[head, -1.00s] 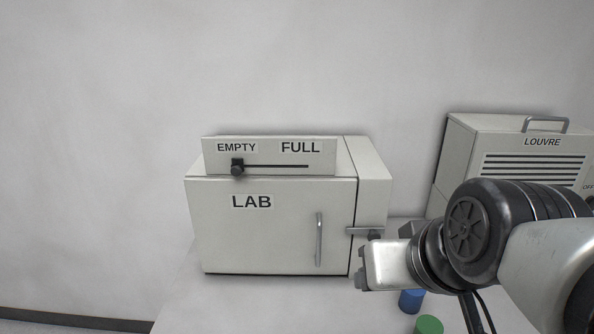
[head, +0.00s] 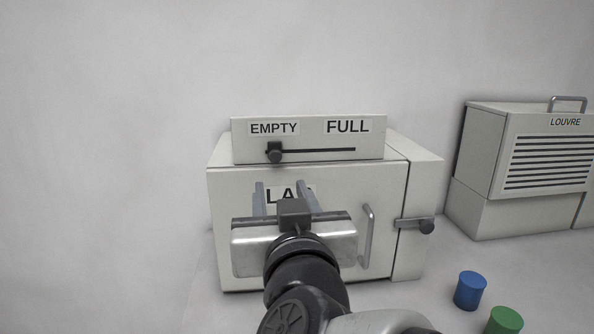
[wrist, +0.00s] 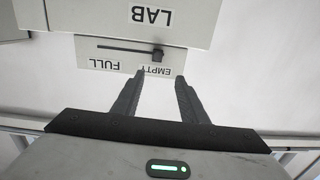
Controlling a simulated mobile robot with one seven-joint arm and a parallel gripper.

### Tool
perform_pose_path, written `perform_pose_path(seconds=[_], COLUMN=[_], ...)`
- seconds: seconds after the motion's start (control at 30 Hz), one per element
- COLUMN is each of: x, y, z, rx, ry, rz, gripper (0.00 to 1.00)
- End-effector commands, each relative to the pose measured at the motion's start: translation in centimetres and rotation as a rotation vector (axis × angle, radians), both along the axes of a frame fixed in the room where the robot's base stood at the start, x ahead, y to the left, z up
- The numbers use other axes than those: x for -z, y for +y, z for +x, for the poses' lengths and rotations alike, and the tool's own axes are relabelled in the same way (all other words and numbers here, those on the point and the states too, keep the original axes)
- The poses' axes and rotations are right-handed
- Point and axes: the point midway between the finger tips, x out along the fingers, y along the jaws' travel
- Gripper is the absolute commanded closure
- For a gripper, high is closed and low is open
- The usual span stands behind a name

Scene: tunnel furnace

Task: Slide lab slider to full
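The lab slider is a dark knob (head: 275,153) on a horizontal slot at the left end, under the EMPTY label (head: 274,128). The FULL label (head: 347,126) is above the slot's right end. The slot is on a panel on top of the LAB box (head: 233,185). My gripper (head: 282,190) is in front of the box, below the knob, and hides part of the LAB label. Its fingers are apart with nothing between them. In the wrist view the picture is upside down; the knob (wrist: 157,54) is beyond the open fingers (wrist: 159,80), not touched.
A vertical door handle (head: 366,235) and a side latch (head: 415,224) stick out from the box's front, right of my gripper. A LOUVRE box (head: 482,212) stands at the right. Blue (head: 470,291) and green (head: 504,321) cylinders stand on the table at front right.

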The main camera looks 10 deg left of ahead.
Motion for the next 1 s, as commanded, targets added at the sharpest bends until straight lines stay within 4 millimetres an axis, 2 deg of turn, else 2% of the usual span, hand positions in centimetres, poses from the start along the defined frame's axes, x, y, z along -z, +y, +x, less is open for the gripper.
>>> perform_pose_path(seconds=[0.13, 0.27, 0.9, 1.0], x=[0.3, 0.0, -0.3, 0.3], y=[-0.1, 0.0, 2.0, 2.6], z=[-0.1, 0.8, 8.5, 10.8], rx=[0.025, 0.032, 0.028, 0.029], ry=[-0.014, -0.014, -0.013, -0.018], rz=[-0.007, -0.009, -0.013, -0.008], gripper=[0.61, 0.61, 0.61, 0.61])
